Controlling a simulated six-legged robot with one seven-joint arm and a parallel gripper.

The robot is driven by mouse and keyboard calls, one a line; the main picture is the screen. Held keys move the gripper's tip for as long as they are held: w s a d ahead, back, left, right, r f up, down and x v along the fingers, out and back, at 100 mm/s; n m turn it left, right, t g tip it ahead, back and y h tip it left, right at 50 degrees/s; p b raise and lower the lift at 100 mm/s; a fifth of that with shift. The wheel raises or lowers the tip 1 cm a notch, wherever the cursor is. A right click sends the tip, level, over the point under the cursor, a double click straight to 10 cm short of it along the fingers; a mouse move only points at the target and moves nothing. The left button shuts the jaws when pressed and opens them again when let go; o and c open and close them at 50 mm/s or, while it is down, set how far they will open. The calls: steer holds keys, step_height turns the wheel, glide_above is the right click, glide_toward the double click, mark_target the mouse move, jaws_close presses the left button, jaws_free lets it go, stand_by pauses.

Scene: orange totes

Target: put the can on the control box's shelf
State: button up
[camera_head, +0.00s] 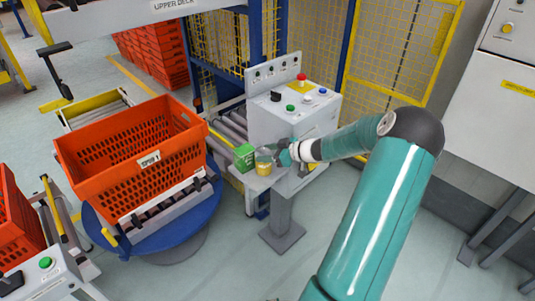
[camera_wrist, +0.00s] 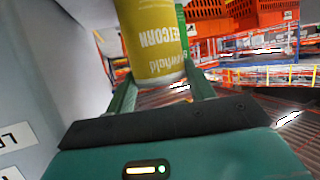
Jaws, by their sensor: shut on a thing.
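The can is yellow with a grey top in the head view (camera_head: 263,166). In the wrist view the can (camera_wrist: 152,45) fills the space between the fingers, its lettering upside down. My gripper (camera_head: 279,157) reaches in from the right and is shut on the can; its green fingers also show in the wrist view (camera_wrist: 163,82). The control box (camera_head: 290,115) stands behind, with buttons and a red knob on top. Its small grey shelf (camera_head: 262,184) is directly below the can. The can looks upright at the shelf; whether its base touches cannot be told.
A green carton (camera_head: 243,157) stands close to the can's left on the shelf. An orange tote (camera_head: 128,185) rests on a blue turntable (camera_head: 172,228) further left. Roller conveyor (camera_head: 229,130) runs behind the shelf. Yellow mesh fencing (camera_head: 390,50) stands behind.

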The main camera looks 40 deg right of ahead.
steer(key=o, duration=1.2)
steer(key=shift+f, duration=0.2)
steer(key=shift+s+r, duration=0.1)
steer(key=v, duration=1.2)
steer(key=w+a+r+g+h, duration=0.1)
steer(key=a+r+g, duration=0.3)
steer(key=a, duration=0.9)
steer(key=a+r+g, duration=0.4)
steer(key=a+g, duration=0.1)
steer(key=a, duration=0.8)
steer(key=s+a+r+m+h, duration=0.1)
steer(key=s+a+r, duration=0.2)
steer(key=s+a, duration=0.1)
steer(key=s+a+r+m+t+h, duration=0.1)
steer(key=s+a+r+m+h, duration=0.1)
steer(key=s+a, duration=0.3)
steer(key=s+a+r+m+t+h, duration=0.1)
steer(key=s+a+r, duration=0.2)
steer(key=a, duration=0.3)
steer(key=shift+s+r+m+h, duration=0.3)
steer(key=shift+s+r+m, duration=0.1)
steer(key=shift+s, duration=0.35)
